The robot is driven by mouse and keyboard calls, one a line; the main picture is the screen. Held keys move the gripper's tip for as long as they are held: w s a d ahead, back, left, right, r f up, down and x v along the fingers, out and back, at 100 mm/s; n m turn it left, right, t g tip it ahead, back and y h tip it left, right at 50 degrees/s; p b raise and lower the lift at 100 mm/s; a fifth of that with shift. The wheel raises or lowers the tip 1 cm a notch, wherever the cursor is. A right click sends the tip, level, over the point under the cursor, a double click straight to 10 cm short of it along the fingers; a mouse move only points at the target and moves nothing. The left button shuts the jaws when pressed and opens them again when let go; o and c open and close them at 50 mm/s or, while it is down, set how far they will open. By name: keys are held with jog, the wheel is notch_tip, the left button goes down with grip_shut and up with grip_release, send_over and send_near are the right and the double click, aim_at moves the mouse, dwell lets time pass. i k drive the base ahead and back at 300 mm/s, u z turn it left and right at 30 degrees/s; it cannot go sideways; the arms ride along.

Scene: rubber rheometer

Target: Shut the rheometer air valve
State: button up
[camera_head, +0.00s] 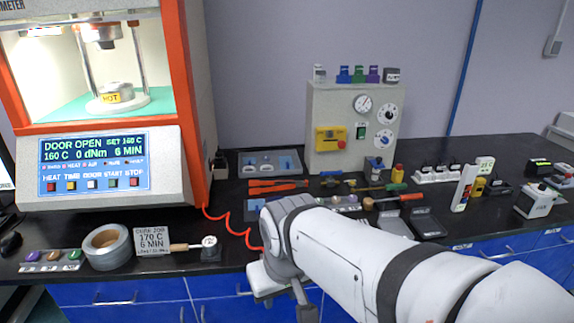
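The rheometer (108,165) stands at the left, with an orange frame and a lit chamber. Its display (95,150) reads DOOR OPEN, 160 C, 0 dNm, 6 MIN. A red coiled air hose (236,228) runs from its lower right corner across the bench towards my arm. I cannot clearly pick out the air valve; my arm covers the bench where the hose ends. My gripper (285,292) is low in the middle, over the bench's front edge. Its fingers are partly hidden and their opening cannot be made out. I see nothing held in it.
A beige panel box (340,100) with dials stands at the back. Screwdrivers and other hand tools (278,186) lie before it. Several small items crowd the right.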

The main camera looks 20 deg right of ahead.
aim_at(340, 171)
jog(key=u, duration=0.15)
jog(key=i, duration=0.9)
jog(key=z, duration=0.05)
